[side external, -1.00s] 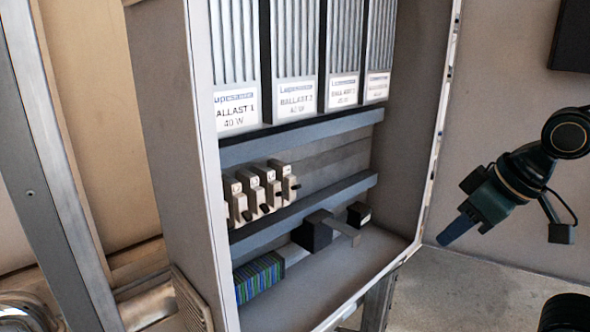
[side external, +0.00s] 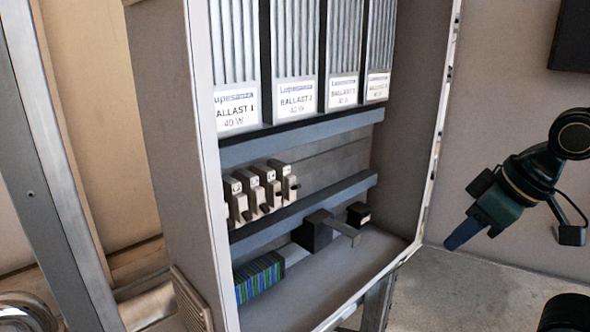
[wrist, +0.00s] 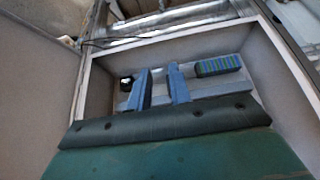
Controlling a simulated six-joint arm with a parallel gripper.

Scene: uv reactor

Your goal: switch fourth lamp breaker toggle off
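A row of several beige lamp breakers with dark toggles sits on a rail on the cabinet's back wall in the side view. The breaker at the right end of the row (side external: 285,181) has a dark toggle pointing out toward the right. No breaker can be made out in the wrist view.
Ballast units (side external: 296,98) hang above the breakers. Grey ducts (side external: 310,205) run above and below them. A green-blue terminal block (side external: 260,278) and a dark box with a lever (side external: 315,232) sit low inside. The cabinet's right edge (side external: 436,150) stands between gripper and breakers.

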